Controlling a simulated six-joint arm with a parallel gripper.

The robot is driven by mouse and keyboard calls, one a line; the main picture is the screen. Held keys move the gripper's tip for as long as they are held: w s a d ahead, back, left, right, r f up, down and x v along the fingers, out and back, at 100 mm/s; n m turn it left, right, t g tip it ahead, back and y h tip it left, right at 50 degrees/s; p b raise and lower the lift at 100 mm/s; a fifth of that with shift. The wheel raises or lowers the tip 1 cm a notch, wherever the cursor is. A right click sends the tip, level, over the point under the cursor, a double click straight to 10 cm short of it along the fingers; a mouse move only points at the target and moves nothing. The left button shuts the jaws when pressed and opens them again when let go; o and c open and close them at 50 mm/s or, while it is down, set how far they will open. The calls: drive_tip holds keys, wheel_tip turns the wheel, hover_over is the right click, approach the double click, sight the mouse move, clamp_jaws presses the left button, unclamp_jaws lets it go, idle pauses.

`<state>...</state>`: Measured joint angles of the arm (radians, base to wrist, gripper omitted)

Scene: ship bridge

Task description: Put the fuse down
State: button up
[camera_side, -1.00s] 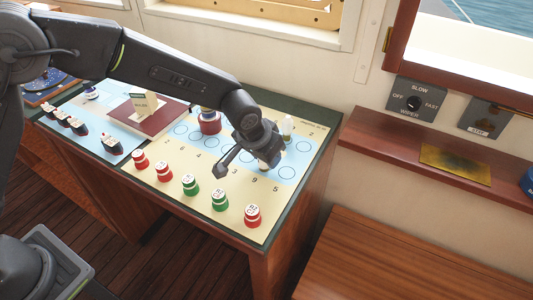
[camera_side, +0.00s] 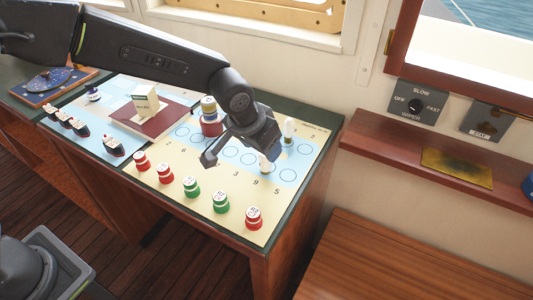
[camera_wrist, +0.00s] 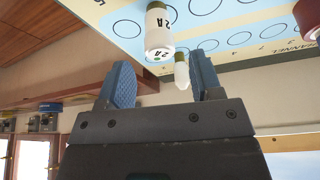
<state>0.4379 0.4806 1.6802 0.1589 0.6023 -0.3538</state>
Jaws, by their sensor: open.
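My gripper (camera_side: 236,157) is open and hangs just above the chart-like panel in the side view. In the wrist view its two blue fingers (camera_wrist: 163,82) are spread apart with nothing held between them. A white fuse marked 2A (camera_wrist: 158,32) stands on the panel beyond the fingers, its labelled end toward the camera. In the side view a white fuse (camera_side: 265,166) stands close beside my gripper, partly hidden by it. A second white fuse (camera_side: 288,131) with an olive band stands farther back; the wrist view also shows another fuse (camera_wrist: 182,72) behind the fingers.
Red and green labelled pieces (camera_side: 221,202) stand in a row along the panel's front. A red-based piece (camera_side: 209,118) stands behind my gripper. Several circles at right are empty.

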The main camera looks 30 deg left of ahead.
drive_tip(key=v, duration=0.6)
drive_tip(key=shift+s+a+r, duration=0.1)
drive_tip(key=shift+r, duration=0.05)
drive_tip(key=s+a+r+n, duration=0.1)
drive_tip(key=s+a+r, duration=0.75)
drive_tip(key=a, duration=0.35)
drive_tip(key=s+a+f, duration=0.1)
drive_tip(key=s+a, duration=0.2)
drive_tip(key=s, duration=0.4)
drive_tip(key=s+a+f+n+t+y, duration=0.1)
drive_tip(key=s+a, duration=0.3)
drive_tip(key=s, duration=0.3)
drive_tip(key=shift+a+f, duration=0.1)
